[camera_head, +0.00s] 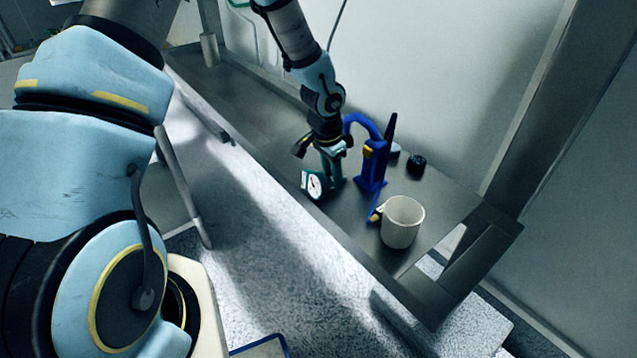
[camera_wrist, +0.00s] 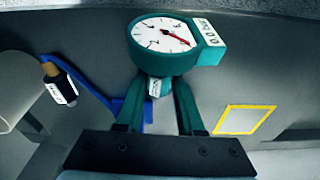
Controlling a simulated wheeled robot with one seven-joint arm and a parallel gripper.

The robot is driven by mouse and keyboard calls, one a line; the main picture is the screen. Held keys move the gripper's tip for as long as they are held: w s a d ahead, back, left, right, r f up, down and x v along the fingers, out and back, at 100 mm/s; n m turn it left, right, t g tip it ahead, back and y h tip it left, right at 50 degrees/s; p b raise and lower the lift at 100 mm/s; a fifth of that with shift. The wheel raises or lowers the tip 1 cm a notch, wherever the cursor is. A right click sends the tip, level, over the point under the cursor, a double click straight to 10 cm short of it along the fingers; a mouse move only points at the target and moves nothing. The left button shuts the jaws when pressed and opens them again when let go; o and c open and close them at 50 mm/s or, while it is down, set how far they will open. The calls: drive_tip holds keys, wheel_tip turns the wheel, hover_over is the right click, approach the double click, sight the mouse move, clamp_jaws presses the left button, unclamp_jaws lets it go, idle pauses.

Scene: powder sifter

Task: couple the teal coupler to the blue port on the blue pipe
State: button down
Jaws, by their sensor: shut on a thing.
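The teal coupler (camera_wrist: 166,60) carries a round white dial with a red needle and a labelled teal block. My gripper (camera_wrist: 157,92) is shut on its neck, just below the dial. In the head view the coupler (camera_head: 315,184) is at my gripper (camera_head: 331,168), above the counter. The blue pipe (camera_head: 372,165) stands upright just to the right, with a yellow part near its top and a curved blue tube. In the wrist view part of the blue piece (camera_wrist: 119,106) shows behind the left finger. I cannot make out the blue port clearly.
A pale mug (camera_head: 403,224) stands near the counter's front edge. A black labelled piece (camera_wrist: 62,86) with an orange tip lies beside it on a thin blue line. A small black knob (camera_head: 416,164) is behind the pipe. A yellow-outlined square (camera_wrist: 243,120) shows at the right.

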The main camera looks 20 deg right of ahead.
drive_tip(key=shift+r, duration=0.15)
drive_tip(key=shift+r+p, duration=2.6)
drive_tip(key=shift+r, duration=0.3)
